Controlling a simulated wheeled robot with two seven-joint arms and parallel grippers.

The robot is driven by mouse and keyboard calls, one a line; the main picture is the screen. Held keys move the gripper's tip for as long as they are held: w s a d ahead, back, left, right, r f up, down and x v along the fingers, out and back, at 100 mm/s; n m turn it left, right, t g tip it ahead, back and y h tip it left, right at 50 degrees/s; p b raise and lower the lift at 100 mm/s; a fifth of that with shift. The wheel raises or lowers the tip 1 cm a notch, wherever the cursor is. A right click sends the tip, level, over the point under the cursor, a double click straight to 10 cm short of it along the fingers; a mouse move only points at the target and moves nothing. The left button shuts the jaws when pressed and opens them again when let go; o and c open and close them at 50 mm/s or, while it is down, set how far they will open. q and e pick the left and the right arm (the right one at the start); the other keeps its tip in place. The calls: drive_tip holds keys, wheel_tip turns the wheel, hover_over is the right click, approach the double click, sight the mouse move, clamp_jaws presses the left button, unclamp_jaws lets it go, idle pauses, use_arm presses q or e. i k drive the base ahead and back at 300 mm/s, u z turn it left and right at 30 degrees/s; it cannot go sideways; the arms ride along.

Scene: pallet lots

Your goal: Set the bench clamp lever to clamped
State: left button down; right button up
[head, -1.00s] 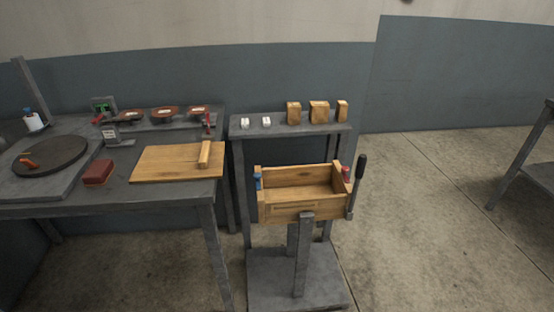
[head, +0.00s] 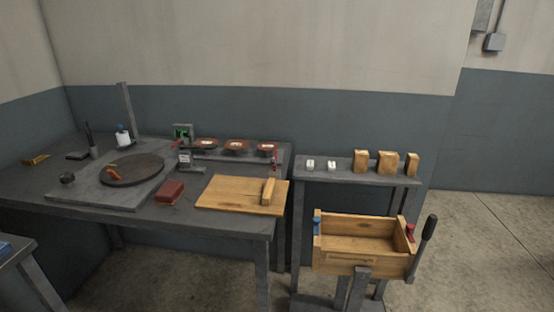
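Two lever-like parts show, and I cannot tell for sure which is the bench clamp lever. A small red-handled upright part (head: 275,153) stands at the back right corner of the wooden board (head: 230,192) on the grey bench (head: 75,210). A long lever with a black grip (head: 428,228) rises, tilted right, at the right side of an open wooden box (head: 345,262) on a stand. The red-handled part is too small to read its setting. Neither of my grippers is in view.
A dark round turntable (head: 133,172), a red block (head: 169,191) and a small grey device (head: 186,160) occupy the bench. A wooden piece (head: 268,191) lies on the board. A narrow shelf (head: 342,170) holds wooden blocks. Floor is open at right.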

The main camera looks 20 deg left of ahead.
sight(274, 160)
drive_tip(key=k, duration=0.6)
drive_tip(key=u, duration=0.5)
drive_tip(key=i, duration=1.4)
drive_tip(key=z, duration=0.55)
